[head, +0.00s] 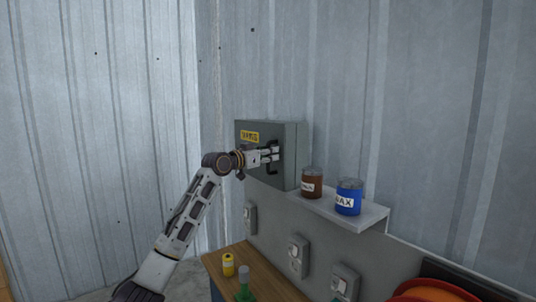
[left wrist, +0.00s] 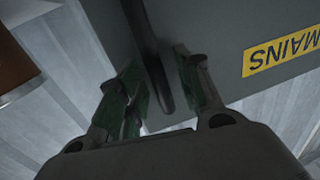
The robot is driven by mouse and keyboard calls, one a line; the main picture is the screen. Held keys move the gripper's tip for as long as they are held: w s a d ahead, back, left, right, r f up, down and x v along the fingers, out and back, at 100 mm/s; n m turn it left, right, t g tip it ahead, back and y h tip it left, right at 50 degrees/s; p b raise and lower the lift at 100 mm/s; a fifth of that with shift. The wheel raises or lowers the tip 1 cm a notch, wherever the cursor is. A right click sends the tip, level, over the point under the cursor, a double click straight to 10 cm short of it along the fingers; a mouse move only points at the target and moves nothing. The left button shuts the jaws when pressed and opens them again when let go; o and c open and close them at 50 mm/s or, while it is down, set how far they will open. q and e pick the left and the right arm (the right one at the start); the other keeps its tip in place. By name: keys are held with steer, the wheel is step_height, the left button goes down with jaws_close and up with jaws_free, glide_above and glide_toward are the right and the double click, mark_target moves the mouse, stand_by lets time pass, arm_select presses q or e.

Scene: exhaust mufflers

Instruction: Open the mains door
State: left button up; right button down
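The mains box (head: 290,150) is a grey metal cabinet on the wall, with its door (head: 250,168) flat and shut. A yellow MAINS label (head: 250,136) is on the door; it also shows upside down in the left wrist view (left wrist: 284,52). A dark handle (left wrist: 152,50) stands out from the door; in the head view it (head: 272,170) is partly hidden by my gripper. My left gripper (head: 272,153) is at the handle. In the left wrist view its fingers (left wrist: 162,88) are apart, one on each side of the handle, with narrow gaps showing. My right gripper is not in view.
A white shelf (head: 363,220) right of the box holds a brown jar (head: 312,183) and a blue WAX jar (head: 348,197). Switches (head: 299,255) are on the wall below. A wooden bench (head: 265,278) carries a yellow can (head: 228,265). An orange reel (head: 425,291) is at lower right.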

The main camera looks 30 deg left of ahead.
arm_select(q)
steer(key=shift+c, duration=0.2)
steer(key=c, duration=0.7)
jaws_close()
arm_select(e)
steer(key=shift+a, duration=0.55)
arm_select(q)
steer(key=shift+s+a, duration=0.1)
steer(key=shift+s, duration=0.05)
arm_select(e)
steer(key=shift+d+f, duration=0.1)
